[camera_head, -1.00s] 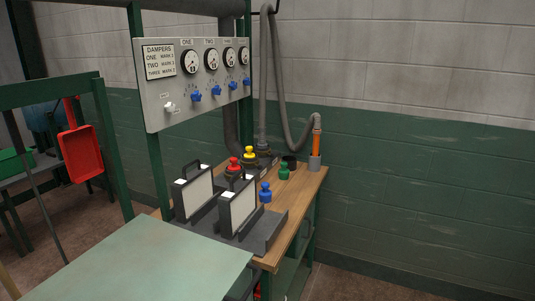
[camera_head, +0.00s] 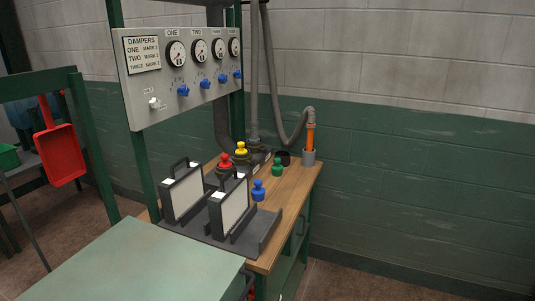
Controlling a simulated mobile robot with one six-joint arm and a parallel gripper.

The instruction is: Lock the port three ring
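A row of ports stands along the back of the wooden bench (camera_head: 285,205). A red knobbed plug (camera_head: 226,161) and a yellow one (camera_head: 241,150) sit at two of them. Behind the yellow plug, a grey hose (camera_head: 254,105) comes down to a dark fitting (camera_head: 256,147). The port labels are too small to read, so I cannot tell which ring is port three's or whether it is locked. A green plug (camera_head: 277,167) and a blue plug (camera_head: 258,191) stand on the bench. My gripper is not in view.
Two framed panels (camera_head: 230,210) stand in a dark tray (camera_head: 262,235) at the bench front. An orange-handled hose end (camera_head: 310,137) stands in a grey holder (camera_head: 309,158). The damper panel (camera_head: 150,90) overhangs the back left. A pale green tabletop (camera_head: 140,265) lies in front.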

